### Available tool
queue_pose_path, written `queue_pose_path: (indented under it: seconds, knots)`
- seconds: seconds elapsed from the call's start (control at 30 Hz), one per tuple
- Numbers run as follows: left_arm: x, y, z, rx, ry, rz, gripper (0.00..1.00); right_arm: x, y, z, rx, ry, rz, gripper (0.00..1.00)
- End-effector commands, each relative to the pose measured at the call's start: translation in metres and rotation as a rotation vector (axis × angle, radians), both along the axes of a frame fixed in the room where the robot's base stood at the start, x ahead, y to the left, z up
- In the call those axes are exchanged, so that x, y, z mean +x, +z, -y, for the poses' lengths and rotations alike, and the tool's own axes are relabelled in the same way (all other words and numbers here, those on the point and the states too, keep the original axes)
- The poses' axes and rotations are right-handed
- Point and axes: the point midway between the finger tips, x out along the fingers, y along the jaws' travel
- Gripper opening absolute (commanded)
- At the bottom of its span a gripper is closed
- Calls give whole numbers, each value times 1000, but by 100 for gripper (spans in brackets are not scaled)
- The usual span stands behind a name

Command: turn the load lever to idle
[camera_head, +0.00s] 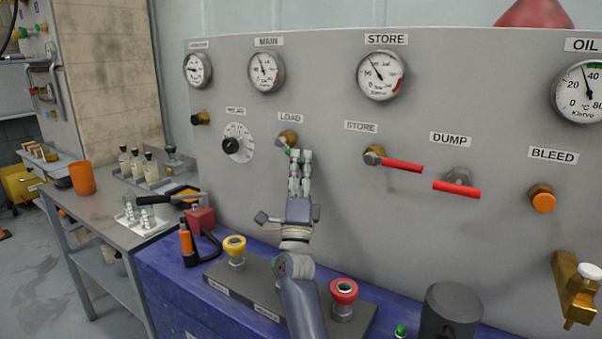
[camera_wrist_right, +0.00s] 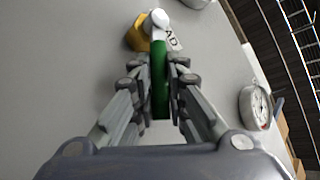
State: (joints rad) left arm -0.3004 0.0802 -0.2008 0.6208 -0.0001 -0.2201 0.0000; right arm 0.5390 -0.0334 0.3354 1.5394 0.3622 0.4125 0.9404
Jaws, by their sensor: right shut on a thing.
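The load lever has a brass valve body (camera_head: 287,138) under the LOAD label on the grey panel. Its green handle (camera_wrist_right: 160,85) shows in the right wrist view, running from the white hub down between my fingers. My right gripper (camera_head: 301,158) is at the lever in the head view, its fingers pointing up and covering most of the handle. In the wrist view my right gripper (camera_wrist_right: 160,75) is shut on the green handle, a finger on each side. My left gripper is not in view.
To the right are the red-handled store valve (camera_head: 400,165) and dump valve (camera_head: 457,189). A black dial (camera_head: 233,145) is on the left. Below stand a yellow button (camera_head: 235,245) and a red button (camera_head: 343,291). Gauges line the panel above.

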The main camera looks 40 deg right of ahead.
Motion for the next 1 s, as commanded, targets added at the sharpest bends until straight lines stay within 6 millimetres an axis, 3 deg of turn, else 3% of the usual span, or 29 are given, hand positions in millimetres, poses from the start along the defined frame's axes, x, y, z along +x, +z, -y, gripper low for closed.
queue_pose_path:
  seconds: [0.47,0.5,0.53,0.87,1.0]
  knots:
    - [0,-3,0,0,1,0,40,1,-2,0,5,0,7,0]
    - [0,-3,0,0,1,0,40,1,-2,0,5,0,7,18]
    - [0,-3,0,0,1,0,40,1,-2,0,5,0,7,22]
    - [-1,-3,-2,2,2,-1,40,0,-2,-1,4,0,8,22]
    - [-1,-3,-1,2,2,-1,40,-5,-11,-6,4,1,4,22]
